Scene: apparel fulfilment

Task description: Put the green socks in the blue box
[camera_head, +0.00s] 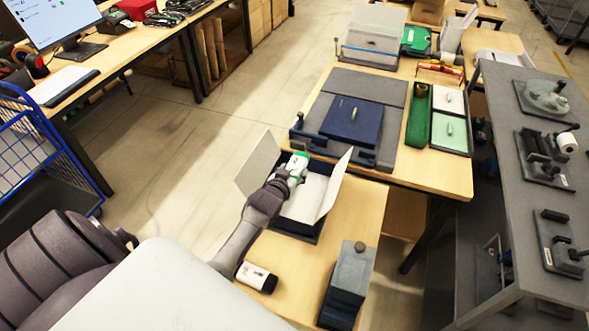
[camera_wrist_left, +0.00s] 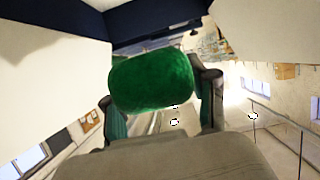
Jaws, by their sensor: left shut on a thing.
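My left gripper (camera_head: 293,172) is shut on the green socks (camera_wrist_left: 150,82), a fuzzy dark green roll held between its two fingers in the left wrist view. In the head view only a small bit of green (camera_head: 301,154) shows at the fingertips. The gripper is over the open blue box (camera_head: 292,231), which is dark navy outside and white inside, with flaps spread out. Its navy and white panels also show around the socks in the left wrist view (camera_wrist_left: 160,20). How deep the socks are in the box cannot be told. My right gripper is out of view.
A white-and-black device (camera_head: 257,277) and a grey block-shaped device (camera_head: 349,280) stand on the near table. Behind, a flat navy box (camera_head: 352,122) lies on a grey mat, beside a green tray (camera_head: 417,125). A grey shelf (camera_head: 505,140) stands at the right.

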